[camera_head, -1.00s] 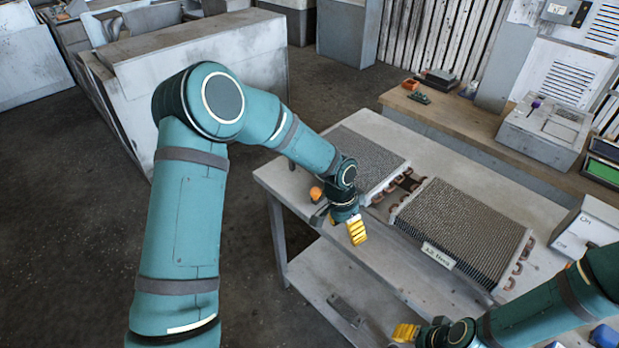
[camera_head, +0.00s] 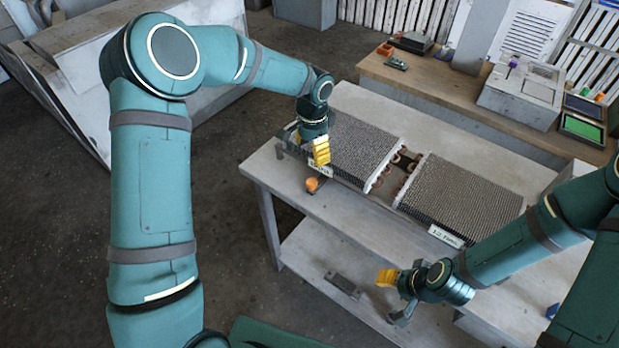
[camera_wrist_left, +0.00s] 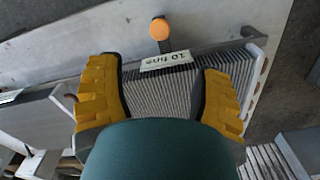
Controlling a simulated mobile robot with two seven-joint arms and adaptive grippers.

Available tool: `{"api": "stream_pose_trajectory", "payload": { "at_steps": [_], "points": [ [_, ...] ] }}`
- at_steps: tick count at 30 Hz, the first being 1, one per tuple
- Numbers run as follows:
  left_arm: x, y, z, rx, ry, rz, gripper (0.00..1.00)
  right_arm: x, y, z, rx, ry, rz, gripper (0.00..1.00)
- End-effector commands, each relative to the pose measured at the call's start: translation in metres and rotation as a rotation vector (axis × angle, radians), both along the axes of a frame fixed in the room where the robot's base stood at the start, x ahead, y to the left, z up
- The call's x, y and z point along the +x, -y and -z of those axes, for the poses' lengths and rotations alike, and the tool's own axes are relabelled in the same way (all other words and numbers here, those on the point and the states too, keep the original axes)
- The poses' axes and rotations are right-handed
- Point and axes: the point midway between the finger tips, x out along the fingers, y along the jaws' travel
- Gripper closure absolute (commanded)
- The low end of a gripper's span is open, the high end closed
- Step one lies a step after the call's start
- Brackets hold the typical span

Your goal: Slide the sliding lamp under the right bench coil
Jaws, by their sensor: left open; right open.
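The sliding lamp appears to be the small orange-topped piece (camera_head: 312,184) at the bench's front edge, in front of the left coil (camera_head: 355,145). It also shows at the top of the left wrist view (camera_wrist_left: 159,29), on a short stem. The right bench coil (camera_head: 470,192) is a grey finned block with a white label. My left gripper (camera_head: 320,152) is open above the left coil's front edge. In the left wrist view its yellow fingers straddle that coil's label, with the orange top beyond them. My right gripper (camera_head: 392,295) is open and empty, in front of the bench.
The grey bench (camera_head: 268,178) has bare top at its left front corner. A small metal part (camera_head: 343,285) lies on its lower shelf. Copper bends fill the gap between the coils. A wooden counter (camera_head: 440,85) with instruments stands behind.

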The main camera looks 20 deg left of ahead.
Motion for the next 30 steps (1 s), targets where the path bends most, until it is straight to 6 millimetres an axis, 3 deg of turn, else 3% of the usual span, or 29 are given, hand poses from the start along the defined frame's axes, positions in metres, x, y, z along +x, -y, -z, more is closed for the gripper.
{"api": "stream_pose_trajectory", "payload": {
  "at_steps": [18,24,30],
  "points": [
    [-0.001,0.000,0.111,-0.001,-0.005,-0.001,0.34,0.000,0.000,-0.002,0.000,0.000,-0.001,0.49],
    [-0.001,0.000,0.127,-0.001,-0.002,0.000,0.34,0.000,0.000,-0.003,0.000,-0.001,-0.001,0.49],
    [0.000,0.000,0.130,-0.001,-0.001,-0.001,0.34,0.000,0.000,-0.003,0.000,-0.001,-0.001,0.49]
  ]
}}
